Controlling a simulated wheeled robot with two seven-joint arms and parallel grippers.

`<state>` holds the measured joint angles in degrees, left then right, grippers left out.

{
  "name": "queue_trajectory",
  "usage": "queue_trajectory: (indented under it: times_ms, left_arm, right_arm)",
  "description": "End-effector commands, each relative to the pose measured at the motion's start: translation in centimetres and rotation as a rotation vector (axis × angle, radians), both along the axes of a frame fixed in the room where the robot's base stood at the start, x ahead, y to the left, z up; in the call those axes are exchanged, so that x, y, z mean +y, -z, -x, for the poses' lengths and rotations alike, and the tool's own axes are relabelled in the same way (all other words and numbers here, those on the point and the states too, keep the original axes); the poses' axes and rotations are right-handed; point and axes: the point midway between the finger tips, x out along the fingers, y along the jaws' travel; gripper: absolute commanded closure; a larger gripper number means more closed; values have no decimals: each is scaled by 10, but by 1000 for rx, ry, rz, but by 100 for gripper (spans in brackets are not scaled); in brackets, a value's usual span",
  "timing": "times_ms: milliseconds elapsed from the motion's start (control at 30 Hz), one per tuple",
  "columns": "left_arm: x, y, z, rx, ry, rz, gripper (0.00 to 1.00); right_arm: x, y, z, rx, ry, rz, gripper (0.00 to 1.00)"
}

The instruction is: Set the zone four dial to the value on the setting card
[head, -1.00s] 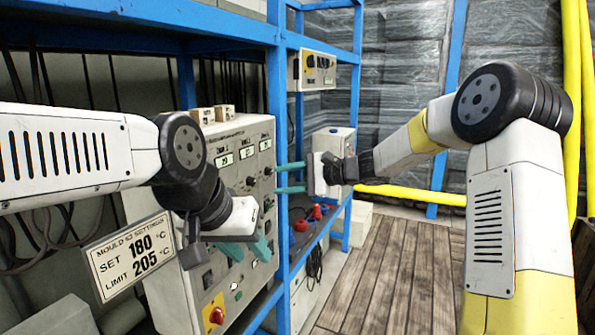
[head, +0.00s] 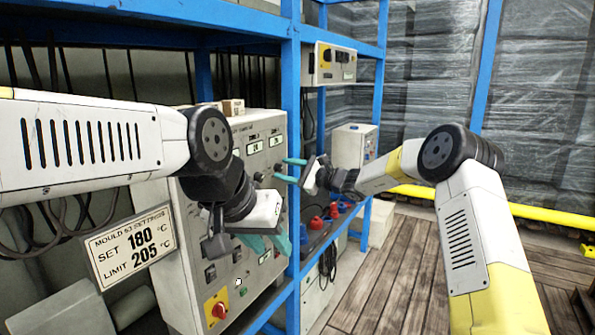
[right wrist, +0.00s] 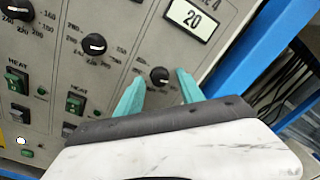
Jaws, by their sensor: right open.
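The setting card (head: 130,246) is at the left in the head view and reads SET 180 °C, LIMIT 205 °C. The grey control cabinet (head: 180,262) has several dials and displays. In the right wrist view a small black dial (right wrist: 160,76) with a pale pointer mark sits below a display reading 20 (right wrist: 191,18), beside a partly legible zone label ending in 4. My right gripper (head: 287,170) is open; its teal fingertips (right wrist: 159,80) appear on either side of that dial. Contact cannot be told. My left gripper (head: 266,243) has its teal fingers apart, in front of the lower panel.
A larger black dial (right wrist: 94,44) is left of the small one. A red and yellow switch (head: 216,307) is low on the cabinet. A blue rack post (head: 291,110) stands right beside the cabinet. The wooden floor (head: 385,275) at the right is clear.

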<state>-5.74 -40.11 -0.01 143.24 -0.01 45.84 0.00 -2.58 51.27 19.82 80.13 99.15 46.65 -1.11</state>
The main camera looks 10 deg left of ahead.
Motion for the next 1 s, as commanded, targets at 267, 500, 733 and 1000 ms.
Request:
queue_trajectory:
  times_ms: [267, 500, 733, 1000]
  left_arm:
    - [0, 0, 0, 0, 0, 0, 64]
    - [0, 0, 0, 0, 0, 0, 64]
    - [0, 0, 0, 0, 0, 0, 64]
    - [0, 0, 0, 0, 0, 0, 64]
  right_arm:
    - [2, 0, -1, 0, 1, 1, 55]
    - [2, 0, -1, 0, 0, 0, 100]
    - [2, 0, -1, 5, 1, -1, 100]
    - [1, 0, -1, 96, 1, -37, 100]
